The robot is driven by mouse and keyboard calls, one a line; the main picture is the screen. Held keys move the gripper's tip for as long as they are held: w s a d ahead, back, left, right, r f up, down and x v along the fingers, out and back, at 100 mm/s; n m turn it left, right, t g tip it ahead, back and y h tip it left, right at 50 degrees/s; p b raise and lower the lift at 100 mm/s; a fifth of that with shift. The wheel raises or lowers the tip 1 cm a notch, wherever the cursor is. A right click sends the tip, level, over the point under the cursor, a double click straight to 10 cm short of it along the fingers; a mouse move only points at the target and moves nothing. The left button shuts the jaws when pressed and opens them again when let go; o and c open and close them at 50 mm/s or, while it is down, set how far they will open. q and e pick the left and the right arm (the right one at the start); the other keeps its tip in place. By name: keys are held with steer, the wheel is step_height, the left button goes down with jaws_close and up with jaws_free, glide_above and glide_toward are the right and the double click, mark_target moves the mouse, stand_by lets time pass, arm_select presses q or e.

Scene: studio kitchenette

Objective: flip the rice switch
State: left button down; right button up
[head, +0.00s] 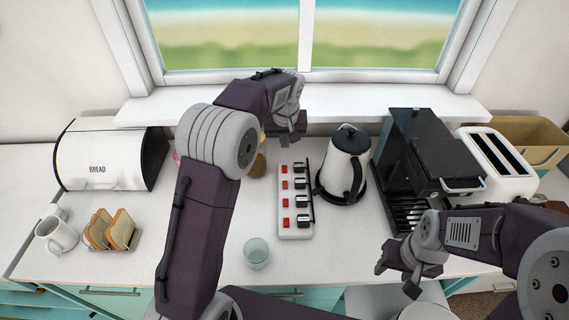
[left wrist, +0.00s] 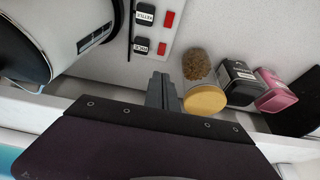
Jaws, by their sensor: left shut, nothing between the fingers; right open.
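A white power strip (head: 295,228) stands on the counter in the head view, with a column of red switches and labelled black plugs. Its far end shows in the left wrist view (left wrist: 150,62). There the endmost plug (left wrist: 141,46) has a small label that seems to read RICE, with a red switch (left wrist: 162,48) beside it; the neighbouring label seems to read KETTLE. That endmost switch also shows in the head view (head: 284,169). My left gripper (head: 291,138) is shut and empty, above and just beyond the strip's far end. My right gripper (head: 396,282) is open and empty at the front right.
A kettle (head: 343,165) stands right of the strip, beside a black coffee machine (head: 432,145) and toaster (head: 497,163). A glass (head: 256,253) stands at the front. A jar (left wrist: 204,98), a black canister (left wrist: 236,82) and a pink one (left wrist: 278,92) stand near the windowsill.

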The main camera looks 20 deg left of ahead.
mark_target(284, 166)
arm_select(q)
steer(key=x, duration=0.4)
steer(key=p+x, duration=0.1)
steer(key=x, duration=0.4)
steer(key=p+x, duration=0.1)
steer(key=x, duration=0.3)
steer(key=shift+s+f, duration=0.2)
steer(key=shift+f, duration=0.4)
